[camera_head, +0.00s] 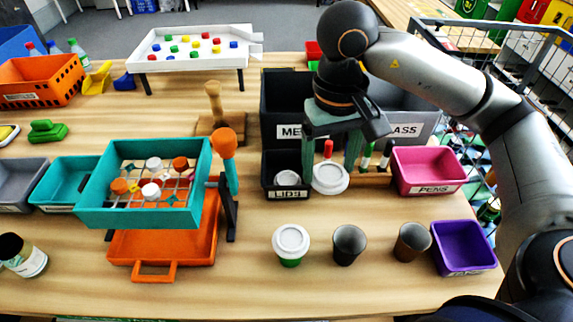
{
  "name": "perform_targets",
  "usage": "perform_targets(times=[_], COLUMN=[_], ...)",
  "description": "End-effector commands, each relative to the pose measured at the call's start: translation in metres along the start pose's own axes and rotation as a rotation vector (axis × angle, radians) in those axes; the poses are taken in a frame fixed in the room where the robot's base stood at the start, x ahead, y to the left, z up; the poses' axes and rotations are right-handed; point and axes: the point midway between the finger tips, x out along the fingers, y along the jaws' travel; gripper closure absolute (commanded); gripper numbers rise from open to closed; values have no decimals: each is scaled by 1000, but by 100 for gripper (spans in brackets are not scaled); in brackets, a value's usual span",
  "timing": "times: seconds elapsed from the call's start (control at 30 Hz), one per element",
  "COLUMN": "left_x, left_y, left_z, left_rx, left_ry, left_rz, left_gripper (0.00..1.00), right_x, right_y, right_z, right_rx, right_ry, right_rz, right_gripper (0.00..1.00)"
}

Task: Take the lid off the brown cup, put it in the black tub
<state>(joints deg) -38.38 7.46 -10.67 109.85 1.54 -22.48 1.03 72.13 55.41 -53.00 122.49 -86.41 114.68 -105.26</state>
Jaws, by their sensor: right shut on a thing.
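My right gripper (330,165) points down, with its two green-grey fingers shut on a white lid (330,178). It holds the lid just right of the black tub (288,194), which is labelled LIDS. Another white lid (287,178) lies in that tub. The brown cup (411,243) looks like the dark brownish one at the right of the front row, upright and with no lid on it. A dark grey cup (349,246) stands open to its left. A green and white cup (290,252) at the left of the row wears a white lid. My left gripper is out of view.
A purple bin (463,247) stands right of the cups, and a pink bin (428,170) labelled PENS stands behind. Large black bins rise behind the lids tub. A rack with markers (366,158) is close right of the gripper. A teal sieve box (140,216) fills the left.

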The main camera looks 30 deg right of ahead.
Motion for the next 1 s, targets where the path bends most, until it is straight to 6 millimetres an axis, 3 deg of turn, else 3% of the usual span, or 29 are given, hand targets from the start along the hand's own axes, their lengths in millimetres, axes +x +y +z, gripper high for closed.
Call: perform_targets(times=[0.17,0.53,0.7,1.0], left_x=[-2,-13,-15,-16], left_y=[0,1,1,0], left_z=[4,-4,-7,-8], left_rx=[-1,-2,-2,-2], left_ry=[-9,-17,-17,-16], left_rz=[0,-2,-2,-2], left_gripper=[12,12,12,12], right_x=[3,36,71,92], right_y=[-2,-20,-27,-30], right_z=[-11,-90,-116,-133], right_rx=[5,5,5,4], right_ry=[-4,-4,-5,-1], right_rz=[-1,2,1,1], right_gripper=[89,89,89,89])
